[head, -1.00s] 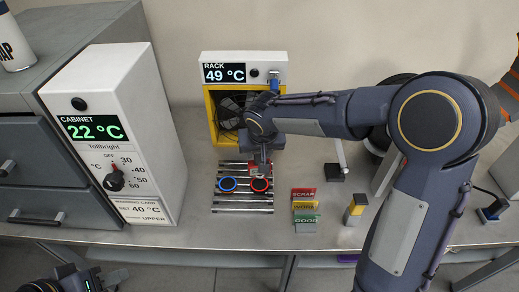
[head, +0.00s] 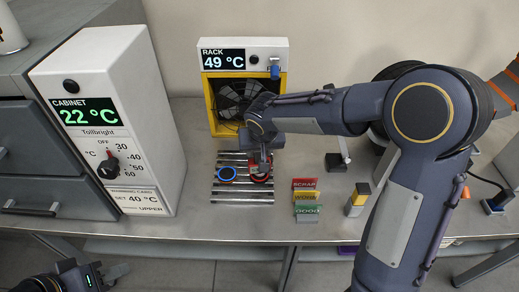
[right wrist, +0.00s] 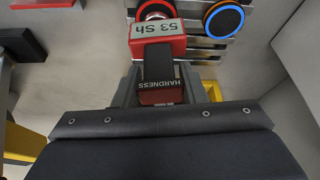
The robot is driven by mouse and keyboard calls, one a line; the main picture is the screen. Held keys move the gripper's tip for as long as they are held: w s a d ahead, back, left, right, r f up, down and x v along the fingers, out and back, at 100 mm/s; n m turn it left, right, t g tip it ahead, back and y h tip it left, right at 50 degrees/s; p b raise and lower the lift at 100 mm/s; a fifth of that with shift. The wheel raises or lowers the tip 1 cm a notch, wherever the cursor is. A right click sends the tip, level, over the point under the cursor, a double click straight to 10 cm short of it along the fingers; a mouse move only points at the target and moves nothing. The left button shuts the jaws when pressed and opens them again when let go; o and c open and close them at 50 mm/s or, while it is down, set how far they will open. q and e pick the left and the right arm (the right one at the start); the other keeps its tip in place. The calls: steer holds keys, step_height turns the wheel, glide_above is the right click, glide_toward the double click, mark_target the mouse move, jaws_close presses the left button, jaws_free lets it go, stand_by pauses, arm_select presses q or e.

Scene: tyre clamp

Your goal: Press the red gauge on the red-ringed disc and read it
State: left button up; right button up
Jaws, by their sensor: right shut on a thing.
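My right gripper (right wrist: 158,85) is shut on the red gauge (right wrist: 172,46), marked HARDNESS. The gauge's display reads 53 Sh, upside down in the right wrist view. The gauge's far end overlaps the red-ringed disc (right wrist: 154,5), which is partly hidden; I cannot see the contact itself. In the head view my right gripper (head: 262,160) is over the red-ringed disc (head: 260,179) on the slatted rack. A blue-ringed disc (head: 227,174) lies to its left. My left gripper (head: 112,274) is low at the bottom left, away from the rack; its jaw opening is unclear.
A white cabinet (head: 105,120) reading 22 °C stands left. Behind the slats (head: 243,195) is a fan unit (head: 207,108) with a RACK display at 49 °C. SCRAP, WORN and GOOD signs (head: 305,197) and a yellow-and-dark block (head: 357,199) stand right of the slats.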

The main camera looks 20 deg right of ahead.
steer(key=shift+f+b, duration=0.6)
stand_by(1.1)
steer(key=shift+s+f, duration=0.1)
stand_by(0.7)
steer(key=shift+r+p, duration=1.65)
steer(key=shift+r, duration=1.55)
steer(key=shift+f, duration=0.1)
